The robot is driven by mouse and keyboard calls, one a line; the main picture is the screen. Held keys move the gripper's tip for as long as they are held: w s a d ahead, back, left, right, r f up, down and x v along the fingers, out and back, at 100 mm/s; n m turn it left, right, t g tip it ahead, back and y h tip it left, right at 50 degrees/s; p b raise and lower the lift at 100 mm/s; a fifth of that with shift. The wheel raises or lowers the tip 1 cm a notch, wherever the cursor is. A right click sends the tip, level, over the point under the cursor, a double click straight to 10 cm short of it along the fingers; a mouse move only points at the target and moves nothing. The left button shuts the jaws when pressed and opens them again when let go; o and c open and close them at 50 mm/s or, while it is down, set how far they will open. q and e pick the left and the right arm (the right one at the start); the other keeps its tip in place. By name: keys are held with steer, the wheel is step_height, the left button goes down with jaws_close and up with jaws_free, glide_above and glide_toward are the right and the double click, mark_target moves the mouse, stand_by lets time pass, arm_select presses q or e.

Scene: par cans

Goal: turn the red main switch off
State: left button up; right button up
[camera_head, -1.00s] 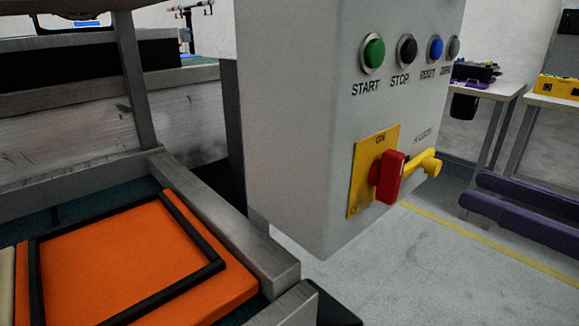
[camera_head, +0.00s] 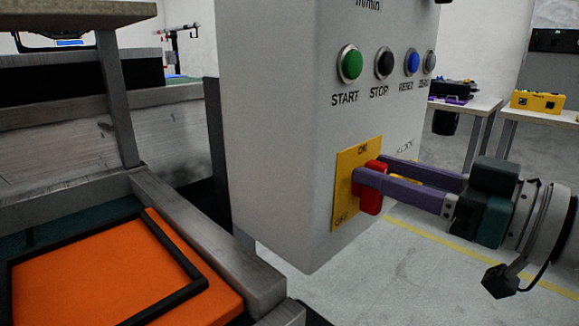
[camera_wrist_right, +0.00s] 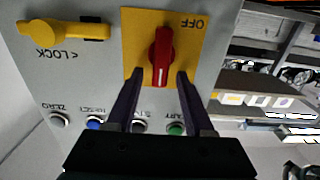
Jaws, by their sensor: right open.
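The red main switch (camera_head: 371,202) sits on a yellow plate (camera_head: 346,216) on the side of a grey control box. The plate reads ON at its top and OFF at its bottom. In the right wrist view, which is upside down, the red handle (camera_wrist_right: 162,55) stands upright in line with the plate. My right gripper (camera_head: 376,170) reaches in from the right with its purple fingers at the switch. The right wrist view shows its fingertips (camera_wrist_right: 159,74) apart, one on each side of the handle, with gaps visible. My left gripper is not in view.
A yellow lock lever (camera_wrist_right: 62,30) sticks out beside the plate. START (camera_head: 349,64), STOP (camera_head: 384,63) and other buttons sit above the switch. An orange panel (camera_head: 110,275) in a metal frame lies at lower left. Tables with tools stand at the back right.

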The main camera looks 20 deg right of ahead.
jaws_close()
